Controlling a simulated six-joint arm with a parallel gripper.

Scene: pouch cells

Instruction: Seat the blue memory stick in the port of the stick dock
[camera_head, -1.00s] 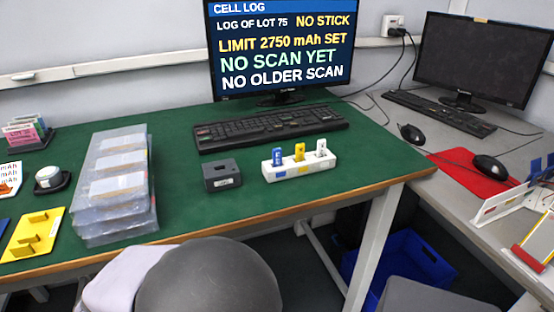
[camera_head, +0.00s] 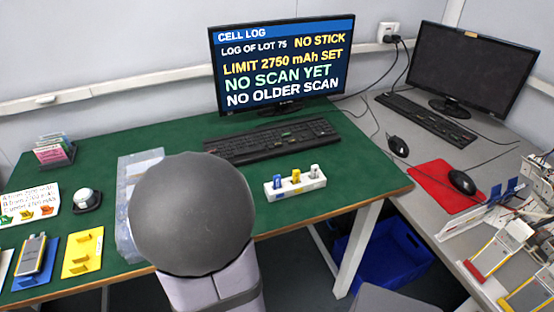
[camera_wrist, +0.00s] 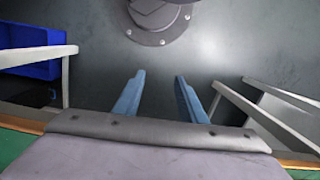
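The blue memory stick (camera_head: 278,182) stands upright in a white holder (camera_head: 297,190) on the green bench, at the left of a row with a yellow stick (camera_head: 296,176) and a white stick (camera_head: 314,171). A dark grey box that looks like the stick dock shows only in the earlier head view; my arm hides its place now. My gripper (camera_wrist: 159,76) shows in the wrist view with its two blue fingers apart and nothing between them. Grey floor and a round bolted base lie beyond the fingers. The head view does not show the fingers.
My arm's dark round joint covers most of the clear plastic cases (camera_head: 128,200). A keyboard (camera_head: 272,140) and a monitor (camera_head: 283,65) reading "NO STICK" stand behind the holder. Yellow (camera_head: 84,262) and blue fixtures lie at left. Bench around the holder is clear.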

